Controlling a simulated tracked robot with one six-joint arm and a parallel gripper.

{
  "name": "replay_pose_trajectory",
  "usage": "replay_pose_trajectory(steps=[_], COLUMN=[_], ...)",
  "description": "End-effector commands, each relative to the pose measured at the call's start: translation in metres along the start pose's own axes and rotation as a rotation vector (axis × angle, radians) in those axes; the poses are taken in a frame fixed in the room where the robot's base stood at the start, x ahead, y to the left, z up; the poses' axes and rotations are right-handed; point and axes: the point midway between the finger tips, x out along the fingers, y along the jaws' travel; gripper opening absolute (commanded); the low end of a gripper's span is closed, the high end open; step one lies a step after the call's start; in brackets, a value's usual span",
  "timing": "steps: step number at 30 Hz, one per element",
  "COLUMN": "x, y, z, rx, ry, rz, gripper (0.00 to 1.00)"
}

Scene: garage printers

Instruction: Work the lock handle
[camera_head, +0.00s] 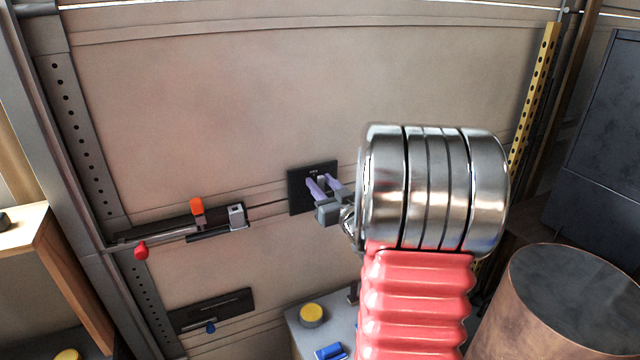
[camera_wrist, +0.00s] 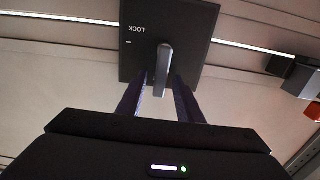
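A dark square lock plate (camera_head: 299,192) is on the beige door panel. It also shows in the wrist view (camera_wrist: 195,35), where its LOCK lettering appears upside down. A grey lever-like lock handle (camera_wrist: 164,60) stands out from the plate's middle in the wrist view. My gripper (camera_head: 324,184) has two purple fingers pointing at the plate. In the wrist view my gripper (camera_wrist: 162,82) is open, one finger on each side of the handle's lower end, with narrow gaps seen. Whether a finger touches the handle is not clear. In the head view the fingers hide most of the handle.
A sliding latch (camera_head: 190,224) with orange and red knobs is left of the plate. A lower dark plate (camera_head: 228,308) has a blue knob. A grey surface (camera_head: 300,335) bears yellow and blue items below. A large brown drum (camera_head: 535,320) stands at right.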

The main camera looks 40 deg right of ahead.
Motion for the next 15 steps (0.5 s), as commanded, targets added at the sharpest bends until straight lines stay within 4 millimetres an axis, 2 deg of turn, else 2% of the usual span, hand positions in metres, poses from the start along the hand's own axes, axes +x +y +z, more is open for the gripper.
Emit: replay_pose_trajectory(steps=[3, 11, 15], x=[0.0069, 0.0081, 0.0080], y=[-0.0005, -0.0006, -0.0007], z=[-0.0003, -0.0003, -0.0004], rx=[-0.001, 0.000, 0.000], ry=[0.001, 0.001, 0.001], rz=[-0.001, -0.001, -0.001], gripper=[0.33, 0.33, 0.25])
